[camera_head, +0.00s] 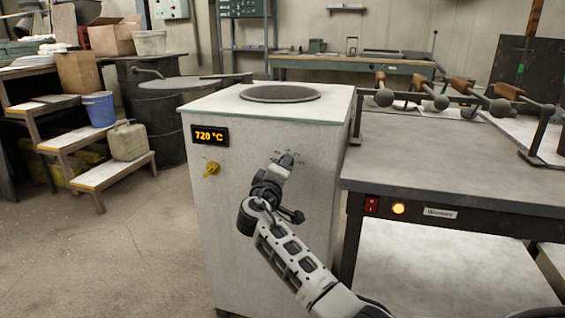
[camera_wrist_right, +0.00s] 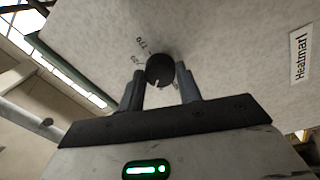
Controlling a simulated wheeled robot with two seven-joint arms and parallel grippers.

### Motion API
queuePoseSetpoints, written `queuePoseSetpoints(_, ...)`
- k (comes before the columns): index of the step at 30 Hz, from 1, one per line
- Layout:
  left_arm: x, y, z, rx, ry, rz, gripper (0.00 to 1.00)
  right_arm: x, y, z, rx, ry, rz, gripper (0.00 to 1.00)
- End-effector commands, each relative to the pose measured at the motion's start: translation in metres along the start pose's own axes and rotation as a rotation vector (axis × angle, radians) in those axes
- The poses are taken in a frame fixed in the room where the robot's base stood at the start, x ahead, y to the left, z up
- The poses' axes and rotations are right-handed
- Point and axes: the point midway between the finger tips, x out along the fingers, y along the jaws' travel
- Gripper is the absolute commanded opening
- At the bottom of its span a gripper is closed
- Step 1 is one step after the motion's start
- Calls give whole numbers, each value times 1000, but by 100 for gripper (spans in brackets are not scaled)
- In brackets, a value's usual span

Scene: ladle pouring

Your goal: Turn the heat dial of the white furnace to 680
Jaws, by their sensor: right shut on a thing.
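The white furnace (camera_head: 240,220) stands in the middle of the head view, with a dark round opening on top. Its display (camera_head: 209,135) reads 720 °C in orange. My right gripper (camera_head: 288,160) is at the furnace's front face and hides most of the heat dial there. In the right wrist view the black round dial (camera_wrist_right: 160,69) sits between the fingertips of my right gripper (camera_wrist_right: 161,76), which is shut on it. A white pointer mark shows on the dial. Scale numbers around it are partly readable, one as 770. My left gripper is not in view.
A grey workbench (camera_head: 440,150) with a red switch and wooden-handled ladles (camera_head: 430,95) stands close on the right. Wooden steps (camera_head: 70,140) with a blue bucket stand at left. The floor at front left is clear.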

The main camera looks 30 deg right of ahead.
Motion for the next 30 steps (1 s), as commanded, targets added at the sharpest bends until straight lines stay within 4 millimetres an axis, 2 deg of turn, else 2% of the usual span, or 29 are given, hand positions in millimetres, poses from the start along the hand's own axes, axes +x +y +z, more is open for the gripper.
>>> queuePoseSetpoints(1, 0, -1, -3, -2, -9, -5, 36, 0, 1, 0, -33, 0, -3, 12)
queuePoseSetpoints(12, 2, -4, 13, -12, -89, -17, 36, -1, -1, 1, -179, 9, -4, 12)
queuePoseSetpoints(28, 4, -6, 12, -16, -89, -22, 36, -1, -2, 1, -200, 10, -5, 12)
queuePoseSetpoints(29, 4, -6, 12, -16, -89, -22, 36, -1, -2, 1, -200, 10, -5, 40)
queuePoseSetpoints(30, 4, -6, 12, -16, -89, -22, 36, -1, -2, 1, -200, 10, -5, 51)
